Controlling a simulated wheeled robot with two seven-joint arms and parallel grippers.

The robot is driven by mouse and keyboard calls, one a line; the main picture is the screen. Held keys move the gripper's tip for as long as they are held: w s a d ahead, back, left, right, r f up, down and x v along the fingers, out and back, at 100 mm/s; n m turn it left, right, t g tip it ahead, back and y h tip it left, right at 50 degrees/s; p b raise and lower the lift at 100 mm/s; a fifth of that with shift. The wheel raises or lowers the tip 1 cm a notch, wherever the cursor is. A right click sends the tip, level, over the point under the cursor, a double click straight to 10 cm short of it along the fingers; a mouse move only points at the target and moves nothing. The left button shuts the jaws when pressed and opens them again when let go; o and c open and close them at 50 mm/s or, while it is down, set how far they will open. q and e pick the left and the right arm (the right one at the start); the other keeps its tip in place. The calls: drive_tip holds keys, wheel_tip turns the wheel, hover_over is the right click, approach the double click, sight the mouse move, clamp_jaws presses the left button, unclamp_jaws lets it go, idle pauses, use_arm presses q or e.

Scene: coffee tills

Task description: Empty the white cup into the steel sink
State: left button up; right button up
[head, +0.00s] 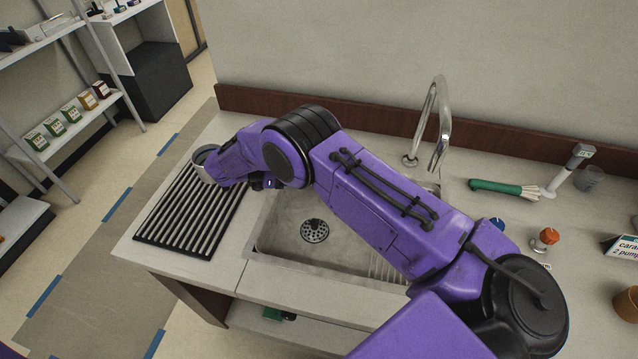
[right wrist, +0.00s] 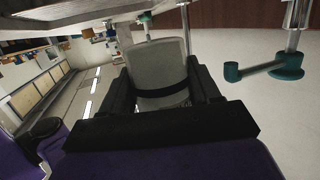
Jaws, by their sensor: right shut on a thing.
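The steel sink (head: 285,235) is in the middle of the head view, with a round drain in its floor. My right arm reaches across the sink from the lower right. My right gripper (right wrist: 162,82) is shut on the white cup (right wrist: 160,58), which looks pale grey between the dark fingers in the right wrist view. The cup's inside and exact tilt cannot be told. My left gripper is not in view.
A black slatted drying rack (head: 190,218) lies left of the sink. A chrome tap (head: 440,115) stands behind it. The wall closes off the back.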

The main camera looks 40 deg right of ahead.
idle(0.3)
wheel_tip(320, 180, up, 5)
drive_tip(key=p, duration=0.4)
drive_tip(key=shift+r, duration=0.15)
drive_tip(key=shift+s, duration=0.1)
